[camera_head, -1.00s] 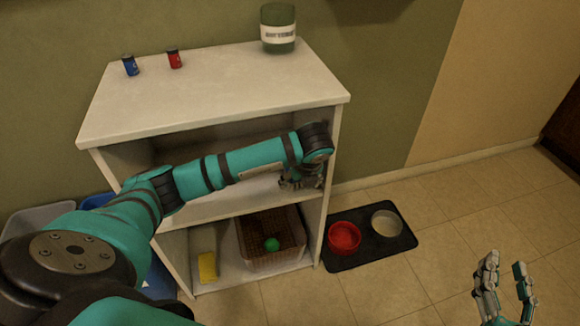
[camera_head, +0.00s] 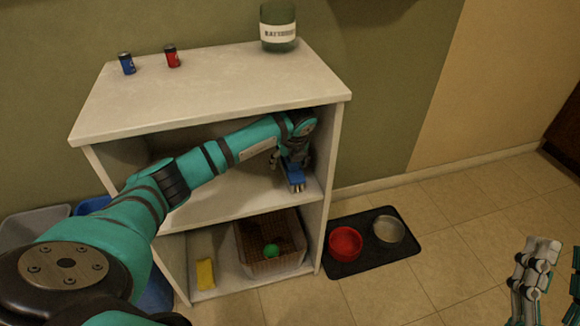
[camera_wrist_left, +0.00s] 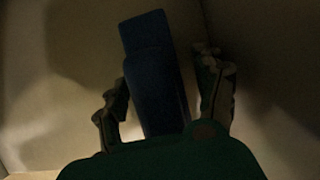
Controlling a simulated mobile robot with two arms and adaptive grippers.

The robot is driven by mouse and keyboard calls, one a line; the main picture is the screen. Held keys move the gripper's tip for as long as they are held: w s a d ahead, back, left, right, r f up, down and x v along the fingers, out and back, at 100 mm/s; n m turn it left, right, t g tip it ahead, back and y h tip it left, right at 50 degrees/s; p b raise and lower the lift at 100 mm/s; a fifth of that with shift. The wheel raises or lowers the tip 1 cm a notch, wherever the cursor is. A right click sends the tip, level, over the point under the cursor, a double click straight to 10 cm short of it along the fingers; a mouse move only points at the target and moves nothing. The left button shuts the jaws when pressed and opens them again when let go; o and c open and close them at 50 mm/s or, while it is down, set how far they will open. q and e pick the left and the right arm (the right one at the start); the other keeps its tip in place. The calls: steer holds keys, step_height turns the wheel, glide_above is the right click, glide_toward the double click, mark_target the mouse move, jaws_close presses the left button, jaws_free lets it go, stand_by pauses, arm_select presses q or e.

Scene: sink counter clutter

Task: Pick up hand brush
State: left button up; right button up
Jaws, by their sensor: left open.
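The hand brush (camera_head: 292,179) is blue with pale bristles at its lower end. It is on the middle shelf, near the right side wall of the white shelf unit. My left gripper (camera_head: 291,160) reaches into this compartment and is at the brush, partly hiding it. In the left wrist view the blue brush (camera_wrist_left: 158,75) lies between the two spread fingers of the left gripper (camera_wrist_left: 165,95), which is open. Gaps show beside it, though the picture is dark. My right gripper (camera_head: 552,272) is open and empty at the lower right, far from the brush.
The unit's top board (camera_head: 215,90) and side wall (camera_head: 325,165) close in around my left arm. A basket (camera_head: 270,258) with a green ball and a yellow sponge (camera_head: 205,273) are below. Two bowls on a black mat (camera_head: 375,256) lie on the floor.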

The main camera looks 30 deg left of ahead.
arm_select(q)
steer(key=c, duration=1.3)
steer(key=shift+c, duration=0.2)
steer(key=shift+r, duration=0.15)
